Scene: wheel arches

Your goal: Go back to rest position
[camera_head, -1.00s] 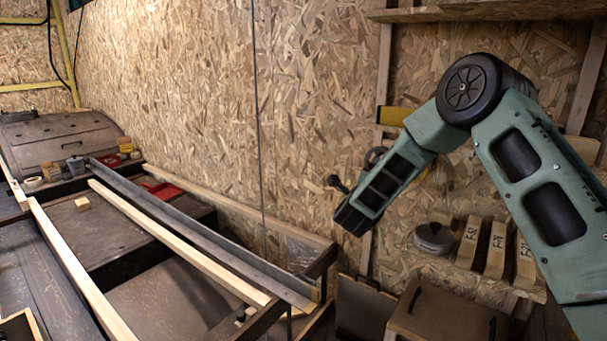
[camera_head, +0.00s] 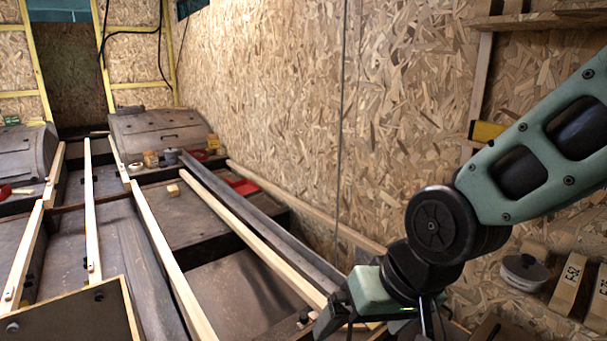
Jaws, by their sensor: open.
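My gripper (camera_head: 382,322) is at the bottom of the view, right of centre, at the end of my green and black arm. It points down, its jaws are apart, and I see nothing held in it. Its lowest part runs close to the frame's bottom edge, so its tips are not clear. It appears in front of the near end of a pale wooden rail (camera_head: 255,243); I cannot tell the gap between them.
A dark metal beam (camera_head: 262,222) and more pale rails (camera_head: 165,255) run away across the dark bench. A small wood block (camera_head: 173,190) and a red tray (camera_head: 243,186) lie farther back. A chipboard wall (camera_head: 290,100) bounds the right. A lidded pot (camera_head: 525,270) stands at right.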

